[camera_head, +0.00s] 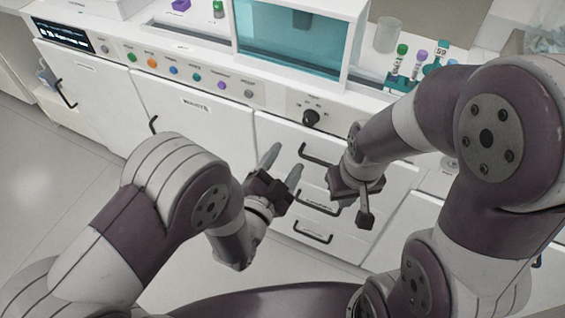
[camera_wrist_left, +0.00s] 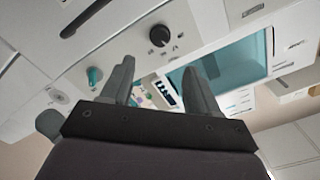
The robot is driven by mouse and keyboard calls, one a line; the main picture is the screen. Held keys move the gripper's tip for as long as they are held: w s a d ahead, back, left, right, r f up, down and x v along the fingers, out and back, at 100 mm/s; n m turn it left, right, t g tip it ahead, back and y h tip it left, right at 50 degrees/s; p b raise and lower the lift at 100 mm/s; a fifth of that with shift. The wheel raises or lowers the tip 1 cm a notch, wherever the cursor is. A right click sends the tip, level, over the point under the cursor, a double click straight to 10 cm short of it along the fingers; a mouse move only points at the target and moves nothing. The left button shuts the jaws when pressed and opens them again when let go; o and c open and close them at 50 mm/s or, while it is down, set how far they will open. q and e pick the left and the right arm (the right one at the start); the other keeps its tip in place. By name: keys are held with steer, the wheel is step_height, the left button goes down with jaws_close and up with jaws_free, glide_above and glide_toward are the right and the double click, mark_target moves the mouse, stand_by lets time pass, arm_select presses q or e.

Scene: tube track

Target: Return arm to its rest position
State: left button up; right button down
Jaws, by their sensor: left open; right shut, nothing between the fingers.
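My left gripper (camera_head: 282,168) is in front of the white cabinet, with its two grey fingers apart and nothing between them. In the left wrist view its fingers (camera_wrist_left: 160,85) also stand apart and empty. My right gripper (camera_head: 366,215) is to the right of it, in front of the drawers. Its fingers are together and I see nothing held in them. Both arms are bent in front of my body, and the two grippers are apart from each other.
A white cabinet (camera_head: 190,112) with black handles and a row of coloured buttons runs across the back. On its top are a teal-windowed chamber (camera_head: 290,50), a rack (camera_head: 400,82) with capped tubes and a clear beaker (camera_head: 388,35). Open floor (camera_head: 50,190) lies at left.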

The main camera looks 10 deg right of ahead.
arm_select(q)
steer(key=shift+s+a, duration=0.3)
steer(key=shift+s, duration=0.2)
